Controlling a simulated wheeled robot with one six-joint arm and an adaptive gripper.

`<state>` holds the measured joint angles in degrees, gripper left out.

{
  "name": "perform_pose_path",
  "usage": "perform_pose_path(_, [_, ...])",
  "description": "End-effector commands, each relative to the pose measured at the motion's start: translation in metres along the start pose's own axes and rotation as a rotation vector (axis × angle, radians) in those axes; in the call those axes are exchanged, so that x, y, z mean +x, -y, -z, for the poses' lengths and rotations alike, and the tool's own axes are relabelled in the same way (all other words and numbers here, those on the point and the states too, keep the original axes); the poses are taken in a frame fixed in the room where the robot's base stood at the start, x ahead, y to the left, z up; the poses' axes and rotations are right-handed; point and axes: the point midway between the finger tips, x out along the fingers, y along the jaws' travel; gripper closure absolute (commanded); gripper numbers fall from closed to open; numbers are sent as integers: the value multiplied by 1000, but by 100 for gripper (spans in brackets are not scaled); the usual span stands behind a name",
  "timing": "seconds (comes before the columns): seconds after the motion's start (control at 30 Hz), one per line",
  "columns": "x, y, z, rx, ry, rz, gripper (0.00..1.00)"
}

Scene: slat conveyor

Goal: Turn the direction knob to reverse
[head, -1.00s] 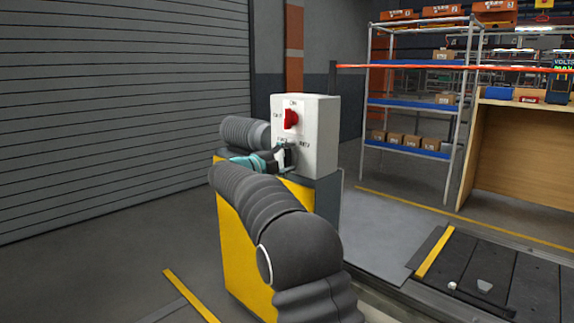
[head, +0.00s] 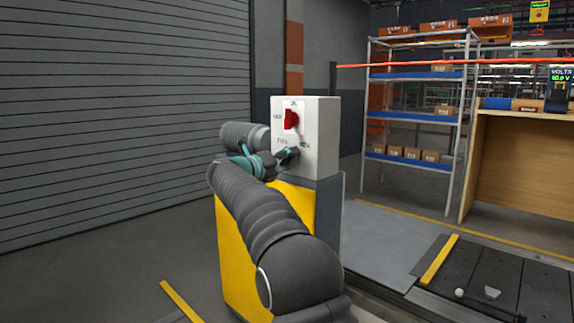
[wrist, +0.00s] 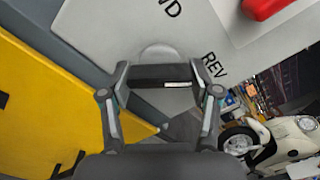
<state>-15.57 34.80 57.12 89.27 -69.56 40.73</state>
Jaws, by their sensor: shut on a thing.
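A white control box (head: 321,140) stands on a yellow and grey pedestal (head: 236,240) in the head view. It carries a red switch (head: 291,120) above and the black direction knob (head: 291,153) below. My gripper (head: 284,156) is at the knob, with its fingers around it. In the wrist view my gripper (wrist: 163,90) is shut on the dark knob bar (wrist: 150,77). The bar's white mark lies on its right half, on the side of the REV label (wrist: 214,65). The other label, ending in D, is partly cut off at the top. The red switch also shows at the top right (wrist: 264,7).
A shutter wall (head: 120,120) is at the left. A shelf rack (head: 412,75) with boxes and a wooden bench (head: 510,165) stand behind at the right. The slat conveyor (head: 480,275) is at the lower right, with small pale items on it.

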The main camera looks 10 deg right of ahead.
Motion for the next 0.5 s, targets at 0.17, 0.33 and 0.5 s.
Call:
perform_pose_path(0.17, [0, -1, 1, 32, -2, 0, 73])
perform_pose_path(0.33, [0, -1, 1, 40, -2, 0, 72])
perform_pose_path(0.5, [0, -1, 0, 40, -2, 0, 73])
